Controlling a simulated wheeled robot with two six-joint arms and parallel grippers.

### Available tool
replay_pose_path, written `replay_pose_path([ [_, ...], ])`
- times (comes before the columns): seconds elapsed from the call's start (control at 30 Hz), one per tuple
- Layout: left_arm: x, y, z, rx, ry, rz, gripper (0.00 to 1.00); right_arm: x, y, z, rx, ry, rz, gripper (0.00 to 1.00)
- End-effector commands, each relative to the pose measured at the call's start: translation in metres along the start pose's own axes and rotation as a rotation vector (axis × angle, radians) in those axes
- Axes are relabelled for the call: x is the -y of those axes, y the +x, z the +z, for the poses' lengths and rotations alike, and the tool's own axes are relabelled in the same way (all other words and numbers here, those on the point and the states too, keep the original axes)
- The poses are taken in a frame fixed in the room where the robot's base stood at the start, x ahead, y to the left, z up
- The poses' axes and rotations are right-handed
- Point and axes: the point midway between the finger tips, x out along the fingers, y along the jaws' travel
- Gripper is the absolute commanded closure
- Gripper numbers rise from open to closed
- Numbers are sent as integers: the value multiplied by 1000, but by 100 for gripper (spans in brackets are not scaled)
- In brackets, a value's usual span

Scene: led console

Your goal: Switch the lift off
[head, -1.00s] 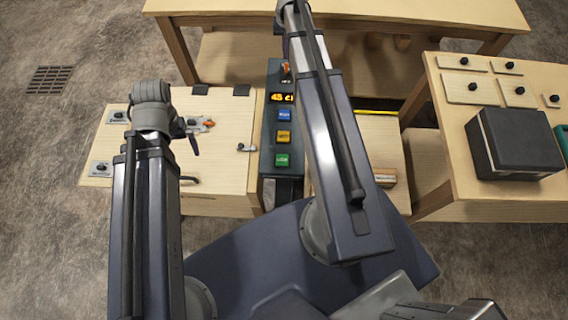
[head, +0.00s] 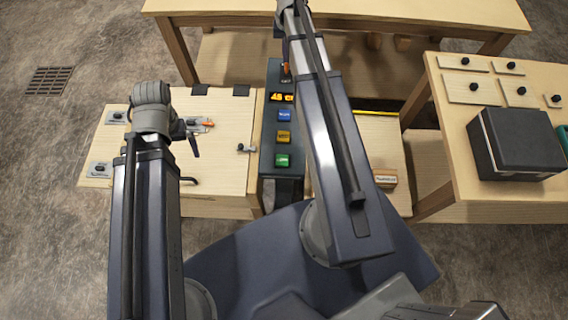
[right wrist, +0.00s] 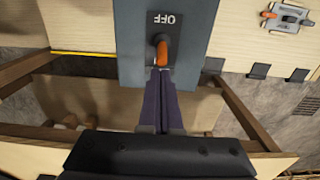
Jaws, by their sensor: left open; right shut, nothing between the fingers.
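The dark console (head: 270,145) stands in the middle of the head view, with a lit orange display (head: 282,97) and blue, yellow and green buttons. Its orange-tipped switch (head: 286,68) is near the far end, partly beside my right arm. In the right wrist view the switch (right wrist: 162,52) sits beside an OFF label (right wrist: 164,19). My right gripper (right wrist: 163,75) is shut and empty, its fingertips right at the orange tip; I cannot tell if they touch. My left gripper (head: 193,138) is open and empty above the left wooden panel, away from the console.
The left panel (head: 222,165) carries several latches. A dark box (head: 515,145) stands on the right table (head: 440,195). A long wooden table (head: 350,12) is at the back. A small wooden block (head: 385,179) lies right of my right arm.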

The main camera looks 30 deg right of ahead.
Motion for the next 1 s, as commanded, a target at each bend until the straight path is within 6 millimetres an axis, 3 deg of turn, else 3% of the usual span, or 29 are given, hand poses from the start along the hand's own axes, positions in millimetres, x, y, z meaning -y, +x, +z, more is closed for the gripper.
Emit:
replay_pose_path([
  [0.77,0,0,0,0,0,0,0,0,0,24,1,0,0,100],
  [1.0,0,0,0,0,-1,0,0,0,0,22,0,0,0,100],
])
